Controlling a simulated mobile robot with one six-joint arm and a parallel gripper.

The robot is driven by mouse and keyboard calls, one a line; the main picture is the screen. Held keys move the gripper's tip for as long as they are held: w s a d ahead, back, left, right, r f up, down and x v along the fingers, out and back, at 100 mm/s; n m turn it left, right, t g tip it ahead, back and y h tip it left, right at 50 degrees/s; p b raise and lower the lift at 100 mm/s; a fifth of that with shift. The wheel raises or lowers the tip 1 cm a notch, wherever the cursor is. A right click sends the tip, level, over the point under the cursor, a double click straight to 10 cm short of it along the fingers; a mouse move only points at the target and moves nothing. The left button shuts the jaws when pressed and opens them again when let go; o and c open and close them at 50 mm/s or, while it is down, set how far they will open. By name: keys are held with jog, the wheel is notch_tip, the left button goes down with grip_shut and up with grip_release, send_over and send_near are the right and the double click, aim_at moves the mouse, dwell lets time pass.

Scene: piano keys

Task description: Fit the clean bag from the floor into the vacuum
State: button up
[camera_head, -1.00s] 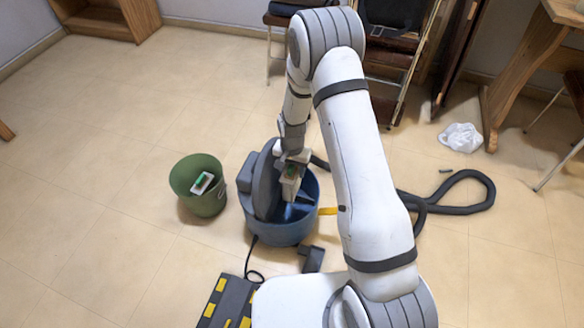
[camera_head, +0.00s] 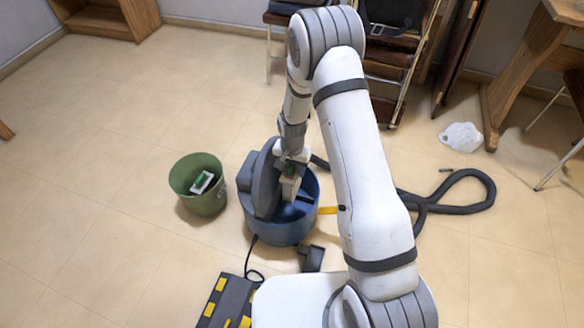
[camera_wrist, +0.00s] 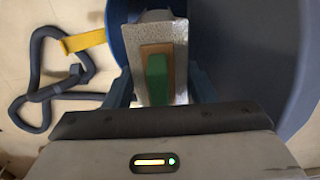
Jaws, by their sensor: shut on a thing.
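The vacuum is a round blue tub (camera_head: 283,232) on the floor, with its dark grey lid (camera_head: 265,180) standing up at the left side. My gripper (camera_head: 292,162) reaches down over the tub's opening. It is shut on a pale bag (camera_head: 290,187) with a green and brown patch. In the wrist view the bag (camera_wrist: 182,90) is upright between the fingers (camera_wrist: 160,115), inside the blue rim (camera_wrist: 118,40). My gripper hides the bag's near end, and I cannot tell whether the bag touches a seat in the tub.
A green bin (camera_head: 207,200) left of the vacuum holds another white and green piece (camera_head: 201,182). A black hose (camera_head: 462,206) lies to the right. A crumpled white bag (camera_head: 461,136) lies back right.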

jog(key=shift+f+b, duration=3.9)
jog(key=shift+f, duration=1.95)
jog(key=o, duration=1.4)
jog(key=shift+a, duration=0.1)
jog(key=shift+w, duration=0.1)
jog(key=shift+c, duration=1.3)
jog(key=shift+o, duration=0.5)
jog(key=shift+r, duration=0.15)
